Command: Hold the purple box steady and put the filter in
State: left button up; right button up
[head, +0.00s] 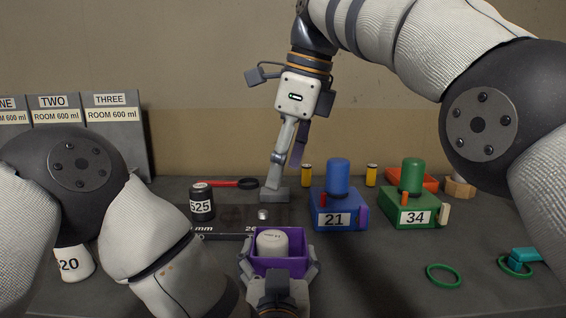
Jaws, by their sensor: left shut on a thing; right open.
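The open-topped purple box (291,262) is at the front middle. My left gripper (283,275) is shut on it, its fingers along both sides. A white cylinder with small print (272,242) sits upright inside the box; I cannot tell whether it is the filter. Its lower part is hidden by the box wall. My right gripper (290,97) is open, high above the back of the table, its fingers spread and apart from the box. A purple strip (297,147) shows just below it; I cannot tell whether they touch.
A grey stand (275,194) rises behind the box. The blue box 21 (338,205) and green box 34 (409,209) stand right. A black weight (202,203) and white weight (74,262) are left. Green rings (443,283) lie front right. Labelled bins (112,115) stand back left.

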pick_arm(q)
jog(key=o, duration=1.2)
